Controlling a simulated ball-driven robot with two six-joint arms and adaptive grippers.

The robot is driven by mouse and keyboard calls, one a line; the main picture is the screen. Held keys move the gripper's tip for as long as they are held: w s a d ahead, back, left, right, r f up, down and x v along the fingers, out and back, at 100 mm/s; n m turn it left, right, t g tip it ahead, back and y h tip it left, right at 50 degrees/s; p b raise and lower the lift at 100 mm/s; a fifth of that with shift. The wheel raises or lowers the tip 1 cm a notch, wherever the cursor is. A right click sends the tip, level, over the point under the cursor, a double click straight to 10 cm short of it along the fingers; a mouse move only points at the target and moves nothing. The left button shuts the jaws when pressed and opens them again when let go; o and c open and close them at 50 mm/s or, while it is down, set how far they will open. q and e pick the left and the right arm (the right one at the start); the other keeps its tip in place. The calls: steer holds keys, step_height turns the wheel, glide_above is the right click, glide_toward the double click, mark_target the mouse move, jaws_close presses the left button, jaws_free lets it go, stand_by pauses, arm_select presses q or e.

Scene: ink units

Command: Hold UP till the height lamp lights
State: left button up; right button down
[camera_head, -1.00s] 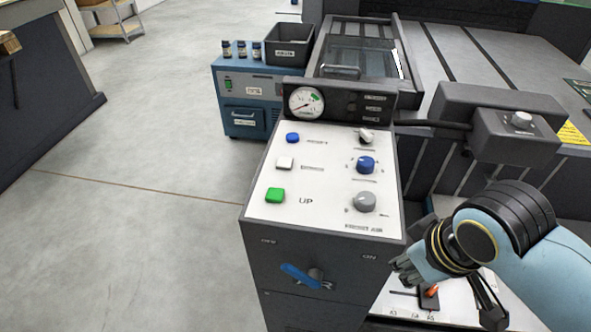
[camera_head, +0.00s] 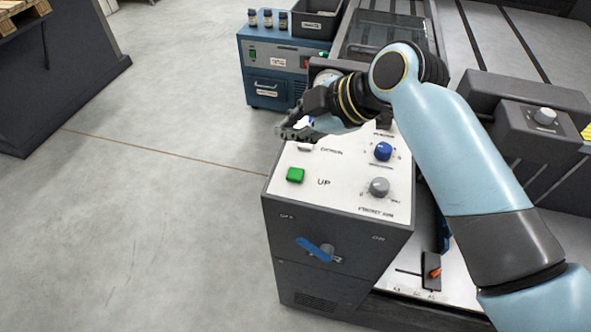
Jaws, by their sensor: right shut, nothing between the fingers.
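The green UP button (camera_head: 295,175) sits on the white top panel of the control console (camera_head: 345,172), with the word UP printed to its right. My right gripper (camera_head: 284,130) is shut and empty. It shows above the far left part of the panel, beyond the UP button and apart from it. My right arm comes in from the lower right and hides most of the gauge and the panel's far controls. I cannot make out a height lamp. My left gripper is not in view.
A blue knob (camera_head: 383,151) and a grey knob (camera_head: 379,187) stand on the panel's right side. A blue switch handle (camera_head: 314,248) is on the console front. A blue cabinet (camera_head: 270,75) with bottles and a dark bin stands behind.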

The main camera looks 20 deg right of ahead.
steer(key=shift+f, duration=0.1)
steer(key=b, duration=0.8)
glide_above(294, 176)
step_height(294, 176, down, 7)
steer(key=shift+f, duration=0.85)
steer(key=shift+f, duration=0.1)
steer(key=shift+f, duration=0.3)
steer(key=shift+f+b, duration=0.35)
steer(key=shift+f, duration=0.1)
stand_by(5.0)
